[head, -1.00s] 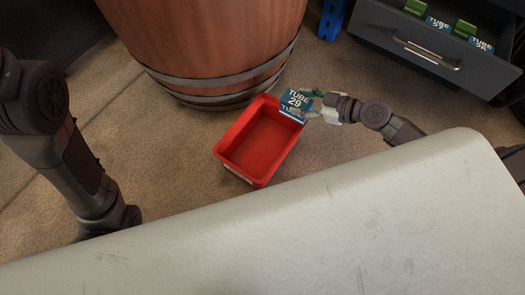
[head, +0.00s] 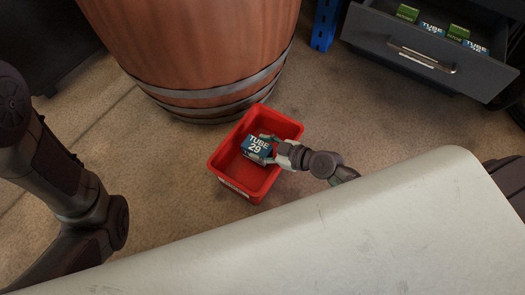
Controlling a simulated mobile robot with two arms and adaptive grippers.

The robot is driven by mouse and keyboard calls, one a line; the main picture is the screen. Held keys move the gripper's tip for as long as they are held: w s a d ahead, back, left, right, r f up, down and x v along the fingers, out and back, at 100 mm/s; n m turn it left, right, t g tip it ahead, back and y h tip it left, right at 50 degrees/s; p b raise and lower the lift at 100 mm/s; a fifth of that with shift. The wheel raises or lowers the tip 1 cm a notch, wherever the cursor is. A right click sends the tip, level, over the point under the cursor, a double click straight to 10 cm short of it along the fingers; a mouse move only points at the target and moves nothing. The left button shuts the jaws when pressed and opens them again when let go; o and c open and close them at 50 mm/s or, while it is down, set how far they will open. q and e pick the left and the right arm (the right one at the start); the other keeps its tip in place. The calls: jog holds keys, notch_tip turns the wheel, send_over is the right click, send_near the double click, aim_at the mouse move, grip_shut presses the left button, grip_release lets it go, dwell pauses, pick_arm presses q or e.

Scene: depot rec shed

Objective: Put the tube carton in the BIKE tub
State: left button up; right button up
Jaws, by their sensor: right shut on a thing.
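A blue and white carton marked TUBE 29 (head: 257,146) is in my right gripper (head: 268,150), which is shut on it. The gripper holds it over the inside of the red tub (head: 225,180); I cannot tell whether the carton touches the tub floor. The tub stands on the floor and looks otherwise empty. A white label on its near side is too small to read. My left arm shows at the left, but its gripper is out of view.
A wooden barrel (head: 195,50) with metal hoops stands just behind the tub. A dark open drawer (head: 420,45) at the upper right holds several green and blue TUBE cartons. A pale rounded surface (head: 330,240) fills the foreground. Bare floor lies left of the tub.

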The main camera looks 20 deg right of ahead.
jog(key=shift+f, duration=0.4)
jog(key=shift+r, duration=0.1)
jog(key=shift+f+b, duration=0.65)
jog(key=shift+b, duration=0.05)
jog(key=o, duration=1.5)
